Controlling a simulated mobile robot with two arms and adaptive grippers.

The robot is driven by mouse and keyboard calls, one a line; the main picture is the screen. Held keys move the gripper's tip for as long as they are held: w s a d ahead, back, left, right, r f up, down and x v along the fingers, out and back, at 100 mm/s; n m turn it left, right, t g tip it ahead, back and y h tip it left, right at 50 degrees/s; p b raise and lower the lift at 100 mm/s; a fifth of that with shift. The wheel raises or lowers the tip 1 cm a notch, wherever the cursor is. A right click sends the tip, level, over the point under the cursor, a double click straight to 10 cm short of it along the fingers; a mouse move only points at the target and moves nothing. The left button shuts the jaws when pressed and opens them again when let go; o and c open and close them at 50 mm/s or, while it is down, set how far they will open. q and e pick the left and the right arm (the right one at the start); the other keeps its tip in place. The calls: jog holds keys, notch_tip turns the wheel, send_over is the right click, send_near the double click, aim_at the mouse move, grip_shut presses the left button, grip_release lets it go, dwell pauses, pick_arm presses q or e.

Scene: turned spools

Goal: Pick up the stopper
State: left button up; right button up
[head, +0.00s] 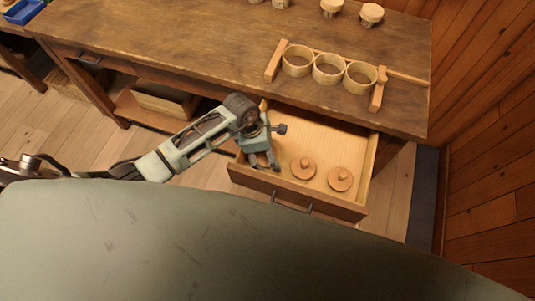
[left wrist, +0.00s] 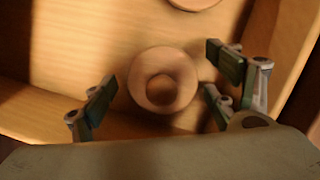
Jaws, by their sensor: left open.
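My left gripper (head: 265,164) is over the left part of the drawer, pointing down, open and empty. In the left wrist view, one round wooden piece (left wrist: 142,88) shows between the spread fingers, with no finger visibly touching it. Part of another (left wrist: 193,2) shows at the top edge. I cannot tell for certain which piece is the task's stopper. My right gripper is not in view.
The drawer (head: 337,210) has raised walls around the pieces. On the workbench (head: 185,45) above stand a wooden rack with three rings (head: 328,68) and several light wooden pieces (head: 371,14) at the back. A blue tray (head: 22,11) is at far left. A wood wall (head: 490,140) closes the right.

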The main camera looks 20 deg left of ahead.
pick_arm(q)
jog(key=shift+c, duration=0.3)
jog(key=c, duration=1.2)
